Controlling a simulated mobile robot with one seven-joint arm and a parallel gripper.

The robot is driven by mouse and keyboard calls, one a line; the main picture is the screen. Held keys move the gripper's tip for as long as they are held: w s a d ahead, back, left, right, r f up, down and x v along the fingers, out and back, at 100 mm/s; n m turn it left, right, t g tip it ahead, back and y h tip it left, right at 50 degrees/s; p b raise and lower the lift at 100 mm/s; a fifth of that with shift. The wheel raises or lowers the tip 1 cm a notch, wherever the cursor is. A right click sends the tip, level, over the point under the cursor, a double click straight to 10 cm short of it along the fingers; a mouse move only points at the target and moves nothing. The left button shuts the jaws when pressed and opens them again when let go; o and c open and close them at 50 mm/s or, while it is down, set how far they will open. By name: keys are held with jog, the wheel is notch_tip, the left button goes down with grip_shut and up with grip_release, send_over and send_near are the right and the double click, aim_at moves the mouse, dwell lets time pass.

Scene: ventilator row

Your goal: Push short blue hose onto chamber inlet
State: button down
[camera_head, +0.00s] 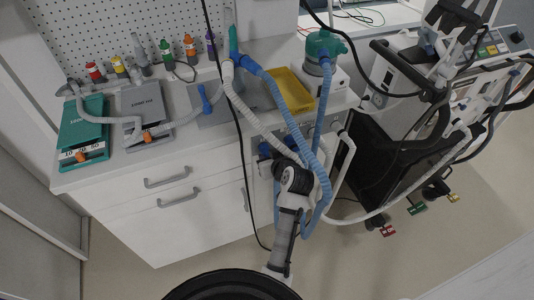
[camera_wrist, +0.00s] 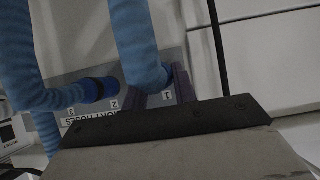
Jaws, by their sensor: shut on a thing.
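In the wrist view, my gripper (camera_wrist: 172,88) is shut on a ribbed blue hose (camera_wrist: 138,45). The hose's lower end is between the fingers, beside a grey plate (camera_wrist: 90,75) marked "HOSES" with numbers 1, 2 and 3. The held end is close to the number 1; whether it touches the plate is unclear. In the head view, my gripper (camera_head: 266,150) is low at the counter's front, partly hidden by my arm and hoses. A teal-topped unit (camera_head: 325,45), possibly with the chamber, stands at the counter's back right. Its inlet cannot be made out.
A second blue hose (camera_wrist: 30,60) with a dark blue cuff (camera_wrist: 98,90) lies beside the held one. Long blue hoses (camera_head: 318,165) and a black cable (camera_head: 240,140) hang around my arm. A yellow tray (camera_head: 290,92) sits on the counter. A ventilator cart (camera_head: 385,150) stands right.

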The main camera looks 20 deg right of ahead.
jog(key=shift+s, duration=0.15)
jog(key=shift+s+d, duration=0.1)
jog(key=shift+s, duration=2.3)
